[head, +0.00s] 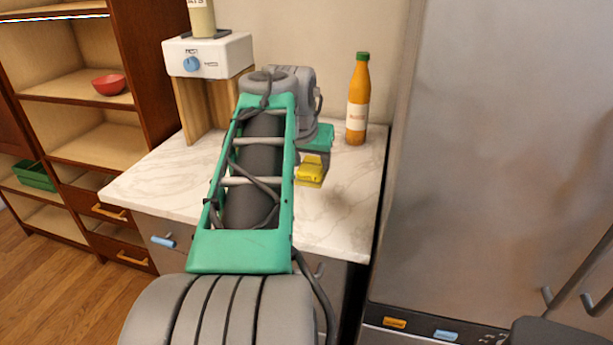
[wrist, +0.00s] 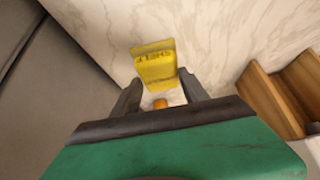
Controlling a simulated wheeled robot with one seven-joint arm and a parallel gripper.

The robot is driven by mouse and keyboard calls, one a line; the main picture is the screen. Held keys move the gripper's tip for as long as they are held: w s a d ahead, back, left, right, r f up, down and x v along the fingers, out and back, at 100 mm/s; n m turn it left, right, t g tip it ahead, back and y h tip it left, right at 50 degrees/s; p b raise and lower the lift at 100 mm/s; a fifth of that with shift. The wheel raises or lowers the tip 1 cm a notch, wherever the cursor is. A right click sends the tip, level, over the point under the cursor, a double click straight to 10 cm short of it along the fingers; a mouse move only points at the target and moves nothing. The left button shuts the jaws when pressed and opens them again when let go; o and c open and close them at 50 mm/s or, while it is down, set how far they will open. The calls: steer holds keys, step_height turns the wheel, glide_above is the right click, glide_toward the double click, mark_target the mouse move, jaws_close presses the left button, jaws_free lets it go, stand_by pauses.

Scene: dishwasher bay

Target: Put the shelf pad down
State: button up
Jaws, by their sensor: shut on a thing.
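The shelf pad is a small yellow block; in the wrist view the shelf pad (wrist: 155,65) shows dark lettering and sits between the two grey fingers of my gripper (wrist: 160,92). My gripper is shut on it. In the head view the yellow pad (head: 310,170) shows to the right of my green arm, over the white marbled counter (head: 345,205). My fingers are mostly hidden there by my own arm. I cannot tell whether the pad touches the counter.
An orange bottle (head: 358,100) with a green cap stands at the counter's back right. A white box with a blue knob (head: 208,56) sits on a wooden stand (head: 192,108) at the back left. A large grey appliance (head: 490,150) borders the counter on the right. The counter's front right is clear.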

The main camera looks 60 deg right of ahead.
mark_target(305, 169)
steer(key=w+d+f, duration=0.2)
steer(key=f, duration=0.1)
steer(key=w+d+f, duration=0.1)
steer(key=f, duration=0.1)
steer(key=shift+d+f, duration=0.25)
steer(key=f, duration=0.3)
steer(key=shift+w+d+b, duration=0.1)
steer(key=shift+d+b, duration=0.1)
steer(key=shift+b, duration=0.1)
steer(key=shift+f, duration=0.3)
steer(key=o, duration=1.2)
